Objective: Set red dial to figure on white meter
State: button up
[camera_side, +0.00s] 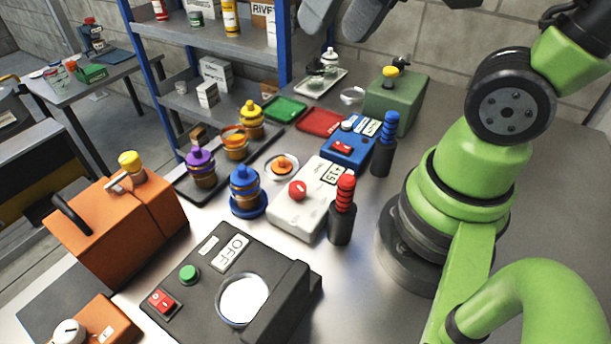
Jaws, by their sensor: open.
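The white meter (290,217) is a white box lying tilted in the picture at mid-table. A round red dial (297,189) sits on its top face. Near its far end is a small plate with a dark figure (334,174) that looks like 15, seen at a slant. I cannot make out any pointer or scale on the dial. My gripper (342,17) shows only in part at the top edge, as two dark grey fingers apart with nothing between them. It is high above the table, well away from the dial.
A black cylinder with a ribbed red top (342,210) stands close to the meter's right side. A blue box (345,150) is behind it. A black OFF box (200,285) is in front. A blue-capped jar (246,190) stands left. Bare table lies between the meter and OFF box.

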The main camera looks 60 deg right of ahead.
jog(key=w+f+m+g, duration=0.1)
jog(key=w+f+g, duration=0.45)
jog(key=f, duration=0.25)
jog(key=m+g, duration=0.1)
jog(key=g, duration=0.2)
send_near(297, 185)
jog(key=shift+y, duration=0.3)
jog(key=x, duration=0.9)
jog(key=shift+d+f, duration=0.15)
jog(key=shift+d, duration=0.05)
jog(key=c, duration=0.9)
